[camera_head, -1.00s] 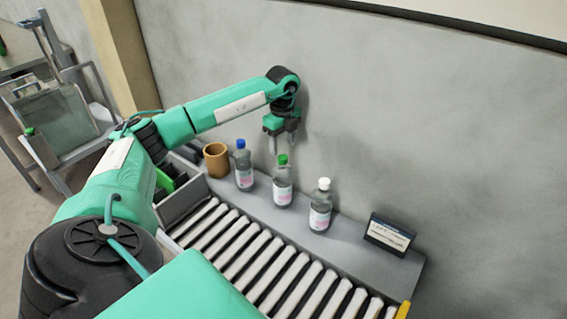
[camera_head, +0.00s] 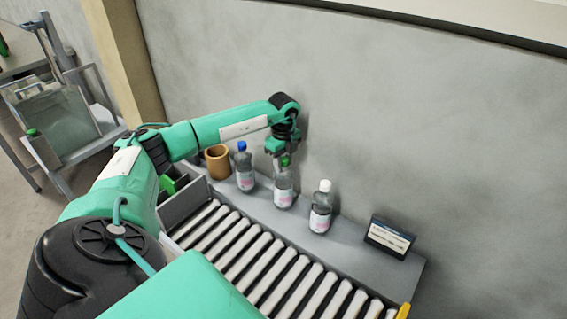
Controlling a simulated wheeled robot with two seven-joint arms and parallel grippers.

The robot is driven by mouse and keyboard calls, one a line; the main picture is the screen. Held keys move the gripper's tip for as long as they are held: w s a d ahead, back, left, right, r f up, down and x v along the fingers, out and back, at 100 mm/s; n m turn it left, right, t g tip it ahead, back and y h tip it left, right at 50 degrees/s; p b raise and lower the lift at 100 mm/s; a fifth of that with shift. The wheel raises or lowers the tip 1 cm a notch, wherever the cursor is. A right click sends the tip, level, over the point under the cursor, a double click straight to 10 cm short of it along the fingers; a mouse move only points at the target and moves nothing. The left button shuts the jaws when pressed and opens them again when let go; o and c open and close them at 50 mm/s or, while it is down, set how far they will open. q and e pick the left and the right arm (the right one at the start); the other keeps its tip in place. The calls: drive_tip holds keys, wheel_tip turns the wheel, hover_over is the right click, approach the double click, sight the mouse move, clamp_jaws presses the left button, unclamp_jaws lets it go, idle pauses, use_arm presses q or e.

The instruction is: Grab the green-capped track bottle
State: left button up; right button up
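The green-capped bottle (camera_head: 283,187) stands upright on the grey ledge behind the rollers, between a blue-capped bottle (camera_head: 244,169) on its left and a white-capped bottle (camera_head: 320,208) on its right. My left gripper (camera_head: 284,165) points down over the green-capped bottle, with its fingers around the cap and neck area. The fingers are small and partly blend with the bottle, so I cannot tell whether they touch it or have closed. My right gripper is not in view.
An orange-brown cup (camera_head: 217,162) stands left of the bottles. A small dark-framed sign (camera_head: 389,237) stands on the ledge at the right. The roller track (camera_head: 262,262) runs in front, with a grey bin (camera_head: 184,203) at its left end. The wall (camera_head: 420,130) rises close behind.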

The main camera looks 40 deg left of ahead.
use_arm(q)
clamp_jaws()
